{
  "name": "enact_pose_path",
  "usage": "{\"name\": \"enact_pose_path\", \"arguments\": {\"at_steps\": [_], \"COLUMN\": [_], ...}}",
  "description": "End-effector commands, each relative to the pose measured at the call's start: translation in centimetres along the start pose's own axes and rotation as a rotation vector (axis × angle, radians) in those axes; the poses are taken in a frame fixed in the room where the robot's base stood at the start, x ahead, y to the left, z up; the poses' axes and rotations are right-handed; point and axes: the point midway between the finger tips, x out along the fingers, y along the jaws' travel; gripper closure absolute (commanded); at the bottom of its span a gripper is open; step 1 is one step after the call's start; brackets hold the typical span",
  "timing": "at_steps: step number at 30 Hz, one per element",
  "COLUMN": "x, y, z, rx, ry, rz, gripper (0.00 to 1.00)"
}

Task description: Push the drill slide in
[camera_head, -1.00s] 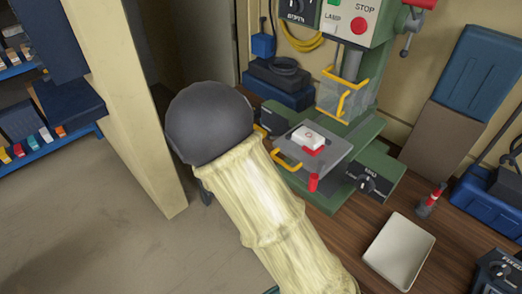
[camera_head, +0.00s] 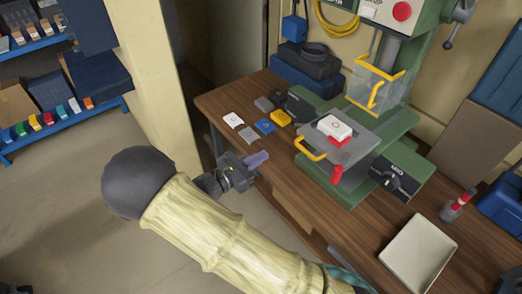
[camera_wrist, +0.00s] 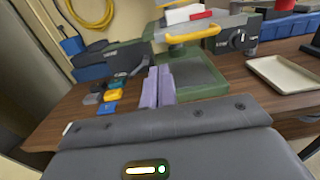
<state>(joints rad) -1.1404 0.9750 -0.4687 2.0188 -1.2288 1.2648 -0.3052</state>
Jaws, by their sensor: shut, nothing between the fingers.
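The drill slide (camera_head: 358,150) is a grey plate with a yellow handle (camera_head: 310,148) on its front left edge, on the green drill press (camera_head: 405,120). It sits forward of the clear guard (camera_head: 375,88). A white box (camera_head: 335,127) with a red mark lies on the plate beside a red block. My gripper (camera_head: 257,159) has purple fingers, shut and empty, near the table's front edge, left of the handle and apart from it. In the wrist view the fingers (camera_wrist: 158,88) point at the press base, and the slide's handle (camera_wrist: 192,34) shows above and to the right.
Small coloured boxes, one of them yellow (camera_head: 280,117), lie on the wooden table (camera_head: 235,100) left of the press. An empty pale tray (camera_head: 418,252) and a red-and-white object (camera_head: 458,205) are at the right. A cream pillar (camera_head: 140,70) stands left of the table.

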Motion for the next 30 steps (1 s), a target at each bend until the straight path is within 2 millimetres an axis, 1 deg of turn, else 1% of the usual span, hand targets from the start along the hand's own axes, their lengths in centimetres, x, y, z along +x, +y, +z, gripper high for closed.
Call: {"name": "enact_pose_path", "arguments": {"at_steps": [5, 11, 18, 21, 25, 30], "x": [2.0, 5.2, 9.4, 10.7, 11.7, 11.8], "y": [0.2, 0.4, 0.5, 0.5, 0.6, 0.6], "z": [0.3, 0.3, 0.4, 0.3, 0.1, -0.1], "rx": [-0.002, -0.003, -0.002, -0.002, 0.000, 0.000], "ry": [0.000, 0.001, 0.002, 0.001, 0.002, 0.003], "rz": [0.012, 0.020, 0.020, 0.020, 0.022, 0.021], "gripper": [1.00, 1.00, 1.00, 1.00, 1.00, 1.00]}}
